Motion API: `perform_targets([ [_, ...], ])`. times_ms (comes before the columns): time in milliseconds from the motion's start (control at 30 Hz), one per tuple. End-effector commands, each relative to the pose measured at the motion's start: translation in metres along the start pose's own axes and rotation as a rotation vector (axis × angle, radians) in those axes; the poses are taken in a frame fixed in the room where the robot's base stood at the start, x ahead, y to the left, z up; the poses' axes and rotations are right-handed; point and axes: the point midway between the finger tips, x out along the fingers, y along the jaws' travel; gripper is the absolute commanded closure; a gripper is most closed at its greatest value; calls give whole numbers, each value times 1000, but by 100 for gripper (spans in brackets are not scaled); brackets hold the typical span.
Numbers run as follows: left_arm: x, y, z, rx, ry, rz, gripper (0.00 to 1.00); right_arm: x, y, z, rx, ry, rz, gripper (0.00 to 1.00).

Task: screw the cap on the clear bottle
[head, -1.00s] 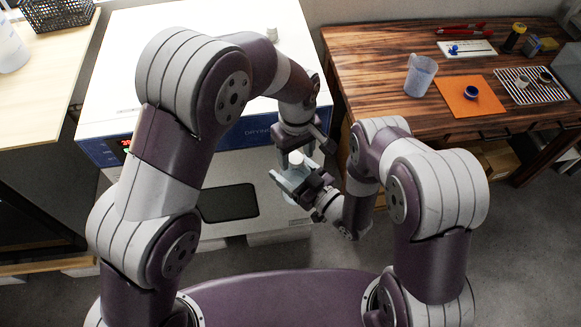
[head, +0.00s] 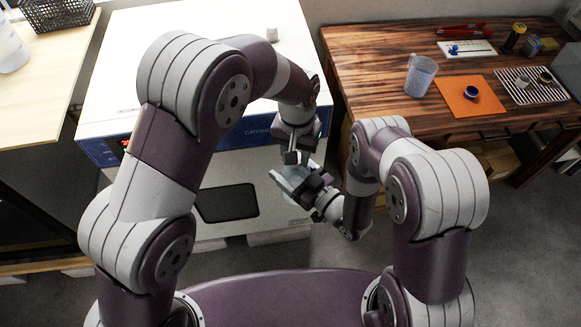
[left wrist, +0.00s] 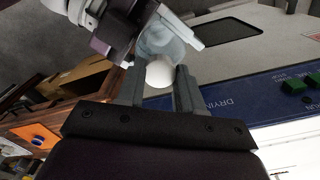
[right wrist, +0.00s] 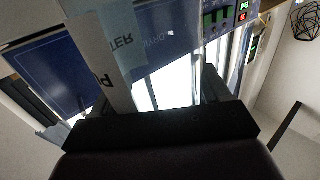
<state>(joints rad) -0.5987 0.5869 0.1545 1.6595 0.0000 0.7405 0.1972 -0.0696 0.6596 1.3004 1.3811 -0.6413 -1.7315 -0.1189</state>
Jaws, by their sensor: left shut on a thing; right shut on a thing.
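In the head view, my left gripper (head: 297,157) points down right above my right gripper (head: 290,182). In the left wrist view, the white cap (left wrist: 160,73) sits between my left fingers, which are shut on it. The clear bottle (left wrist: 168,45) is just beyond the cap, lined up with it; whether the threads are engaged cannot be seen. My right gripper is shut on the bottle and holds it clear of any surface. In the head view, the bottle (head: 288,196) is mostly hidden by the gripper. The right wrist view is partly glared out.
The drying oven (head: 130,70) stands directly behind the grippers, with its dark window (head: 228,203) below.

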Motion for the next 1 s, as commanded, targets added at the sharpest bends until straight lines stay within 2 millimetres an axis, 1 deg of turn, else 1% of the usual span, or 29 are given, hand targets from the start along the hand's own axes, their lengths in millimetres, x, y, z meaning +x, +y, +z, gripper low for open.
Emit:
perform_targets([
  [33, 0, 0, 0, 164, 0, -1, 100, 0, 0, 0, 0, 1, 1, 100],
  [100, 0, 0, 0, 400, -1, -1, 100, 0, 0, 0, 0, 1, 1, 100],
  [200, 0, 0, 0, 649, -1, -1, 100, 0, 0, 0, 0, 1, 1, 100],
  [233, 0, 0, 0, 702, 0, -1, 100, 0, 0, 0, 0, 0, 1, 100],
  [367, 0, 0, 0, 688, 0, -1, 100, 0, 0, 0, 0, 0, 1, 100],
  [400, 0, -1, 0, 688, 0, -1, 57, 0, 0, 0, 0, 0, 1, 100],
  [467, 0, 0, 0, 687, 0, -1, 38, 0, 0, 0, 0, 0, 1, 100],
  [500, 0, 0, 0, 687, 0, -1, 34, 0, 0, 0, 0, 0, 1, 100],
  [733, 0, 0, 0, 686, 0, 0, 34, 0, 0, 0, 0, 0, 1, 100],
  [800, -3, 0, -1, 686, 1, 0, 34, 0, 0, 0, 0, 0, 1, 100],
  [867, -9, 0, -1, 686, 1, 0, 34, 0, 0, 0, 0, 1, 1, 100],
  [1000, -34, 0, -1, 686, 4, -1, 34, 0, 0, 0, 0, 1, 0, 100],
])
